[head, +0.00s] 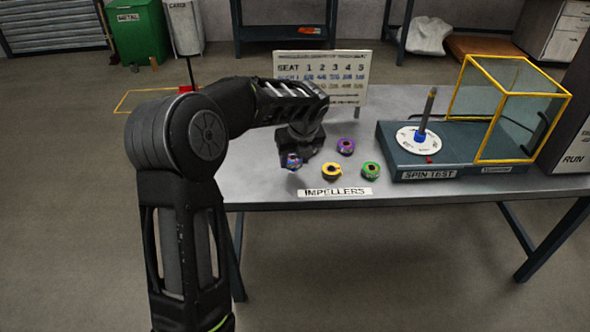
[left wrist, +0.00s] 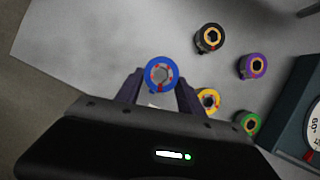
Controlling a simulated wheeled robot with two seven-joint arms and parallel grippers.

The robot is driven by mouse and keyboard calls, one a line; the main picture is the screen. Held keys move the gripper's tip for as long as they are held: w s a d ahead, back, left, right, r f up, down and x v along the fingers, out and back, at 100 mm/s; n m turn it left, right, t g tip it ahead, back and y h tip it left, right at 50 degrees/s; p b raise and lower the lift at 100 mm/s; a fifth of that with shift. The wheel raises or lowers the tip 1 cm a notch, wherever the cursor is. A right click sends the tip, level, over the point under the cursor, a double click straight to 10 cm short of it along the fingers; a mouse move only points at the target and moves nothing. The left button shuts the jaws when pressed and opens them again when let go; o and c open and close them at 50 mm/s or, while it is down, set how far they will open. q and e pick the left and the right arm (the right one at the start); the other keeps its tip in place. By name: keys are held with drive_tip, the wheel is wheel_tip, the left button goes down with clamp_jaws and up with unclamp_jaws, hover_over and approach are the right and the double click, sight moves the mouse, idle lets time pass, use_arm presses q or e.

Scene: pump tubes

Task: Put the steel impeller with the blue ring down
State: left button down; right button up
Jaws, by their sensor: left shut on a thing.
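The steel impeller with the blue ring (head: 291,160) is between the fingers of my left gripper (head: 291,165), over the left part of the table by the other impellers. In the left wrist view, the blue ring (left wrist: 161,63) faces the camera, and the fingertips of the gripper (left wrist: 160,92) close on it from both sides. I cannot tell whether its underside touches the table. My right gripper is not in view.
Purple (head: 345,147), yellow (head: 331,171) and green (head: 371,170) impellers lie to the right; a black-ringed one (left wrist: 210,38) shows in the wrist view. The IMPELLERS label (head: 335,193) is at the front edge. The spin test rig (head: 400,160) and seat chart (head: 350,70) stand beyond.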

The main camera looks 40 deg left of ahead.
sight(296, 165)
use_arm(q)
drive_tip(key=shift+f+b, duration=0.35)
drive_tip(key=shift+f, duration=1.65)
drive_tip(key=c, duration=0.7)
unclamp_jaws()
drive_tip(key=shift+f, duration=0.1)
drive_tip(key=p+v, duration=0.2)
drive_tip(key=v, duration=1)
drive_tip(key=shift+d, duration=0.1)
